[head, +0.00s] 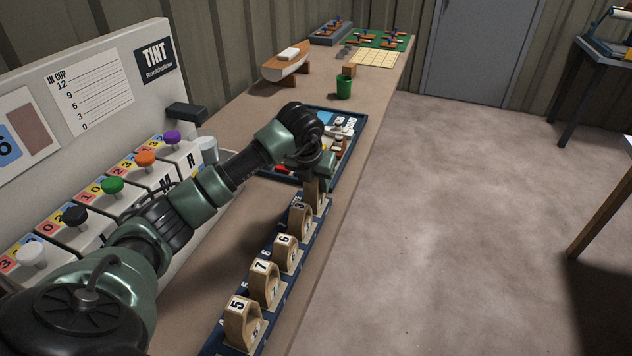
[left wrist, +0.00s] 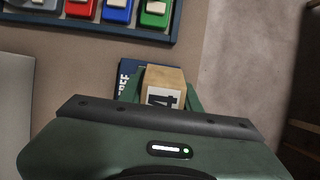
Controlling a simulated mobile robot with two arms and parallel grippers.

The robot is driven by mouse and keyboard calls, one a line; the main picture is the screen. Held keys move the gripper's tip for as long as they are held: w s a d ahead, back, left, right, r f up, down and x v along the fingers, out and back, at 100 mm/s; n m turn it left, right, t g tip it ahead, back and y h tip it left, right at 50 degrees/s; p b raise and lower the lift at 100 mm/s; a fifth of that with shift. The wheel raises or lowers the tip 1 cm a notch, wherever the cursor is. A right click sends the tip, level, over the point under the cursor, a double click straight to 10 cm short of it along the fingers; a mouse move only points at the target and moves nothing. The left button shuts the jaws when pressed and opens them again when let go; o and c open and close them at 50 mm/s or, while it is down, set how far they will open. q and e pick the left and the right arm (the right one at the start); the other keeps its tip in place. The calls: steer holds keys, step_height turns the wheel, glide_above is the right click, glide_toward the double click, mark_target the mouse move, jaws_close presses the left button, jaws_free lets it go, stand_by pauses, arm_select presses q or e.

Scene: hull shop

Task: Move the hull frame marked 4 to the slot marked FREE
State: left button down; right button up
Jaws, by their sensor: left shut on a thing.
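My left gripper (head: 314,172) is over the far end of a dark blue rack (head: 222,335). It is shut on a pale wooden hull frame marked 4, which shows between the green fingers in the left wrist view (left wrist: 165,79). The word FREE, partly covered, is on the blue rack (left wrist: 127,69) right beside the held frame. In the head view the held frame (head: 312,187) is mostly hidden by my gripper and a nearer frame. I cannot tell whether it is seated in the slot or just above it. My right gripper is not in view.
Frames marked 5 (head: 242,322), 7 (head: 265,283) and 6 (head: 287,252), and another with an unclear number (head: 301,213), stand nearer in the rack. A blue-edged tray (head: 347,160) lies just beyond. Paint dispensers (head: 113,194) line the left. A green cup (head: 344,87) stands farther back.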

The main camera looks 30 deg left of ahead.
arm_select(q)
steer(key=shift+f, duration=0.2)
steer(key=c, duration=1)
jaws_free()
steer(key=shift+r, duration=0.1)
steer(key=shift+r, duration=0.1)
steer(key=shift+r+p, duration=0.3)
steer(key=shift+r, duration=0.05)
steer(key=p+v, duration=0.7)
steer(key=v, duration=0.4)
steer(key=shift+s+r, duration=0.2)
